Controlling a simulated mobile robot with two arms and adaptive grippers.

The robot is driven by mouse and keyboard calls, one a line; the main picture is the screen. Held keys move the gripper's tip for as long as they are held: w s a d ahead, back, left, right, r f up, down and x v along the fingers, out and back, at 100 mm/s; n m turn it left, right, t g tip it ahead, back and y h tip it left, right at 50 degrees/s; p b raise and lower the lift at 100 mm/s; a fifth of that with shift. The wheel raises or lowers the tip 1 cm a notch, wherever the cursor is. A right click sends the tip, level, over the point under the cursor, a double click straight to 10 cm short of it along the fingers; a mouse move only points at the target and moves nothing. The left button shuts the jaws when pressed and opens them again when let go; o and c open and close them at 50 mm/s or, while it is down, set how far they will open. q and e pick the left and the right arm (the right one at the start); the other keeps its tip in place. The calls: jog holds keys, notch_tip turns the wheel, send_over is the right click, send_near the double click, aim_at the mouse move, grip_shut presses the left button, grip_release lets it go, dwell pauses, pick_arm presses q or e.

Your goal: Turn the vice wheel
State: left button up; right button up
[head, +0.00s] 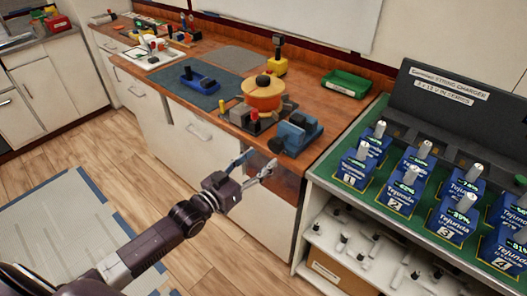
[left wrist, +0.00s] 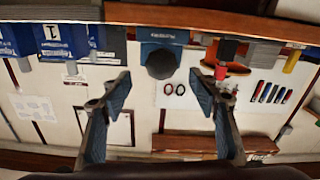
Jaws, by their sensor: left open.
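The blue vice (head: 297,132) sits at the front right corner of the wooden bench. Its dark round wheel (head: 276,145) faces out over the bench's front edge. In the left wrist view the wheel (left wrist: 160,64) shows as a dark disc below the blue vice body (left wrist: 163,36), between and beyond my fingertips. My left gripper (head: 254,164) is open and empty, in front of the bench and a little lower than the wheel, apart from it. In the left wrist view its two fingers (left wrist: 158,80) are spread wide. My right gripper is not in view.
An orange pot-like thing (head: 263,95) stands close behind the vice, and a green tray (head: 345,84) lies behind it. Right of the vice, a charger rack (head: 440,105) holds several blue battery packs. Bench drawers are below. The floor (head: 150,220) in front is open.

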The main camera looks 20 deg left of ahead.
aim_at(273, 148)
pick_arm(q)
jog(key=x, duration=0.3)
jog(key=shift+w+a+r, duration=0.1)
jog(key=shift+a+r, duration=0.05)
jog(key=shift+a, duration=0.1)
jog(key=p+x, duration=0.1)
jog(key=x, duration=0.2)
jog(key=shift+w+d, duration=0.35)
jog(key=shift+w, duration=0.35)
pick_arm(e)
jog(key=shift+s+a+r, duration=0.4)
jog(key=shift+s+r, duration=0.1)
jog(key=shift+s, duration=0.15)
pick_arm(q)
jog(key=shift+c, duration=0.5)
jog(key=c, duration=1)
jog(key=shift+m, duration=0.3)
jog(key=shift+c, duration=0.4)
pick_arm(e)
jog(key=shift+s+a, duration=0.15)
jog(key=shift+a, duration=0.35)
pick_arm(q)
jog(key=o, duration=1.2)
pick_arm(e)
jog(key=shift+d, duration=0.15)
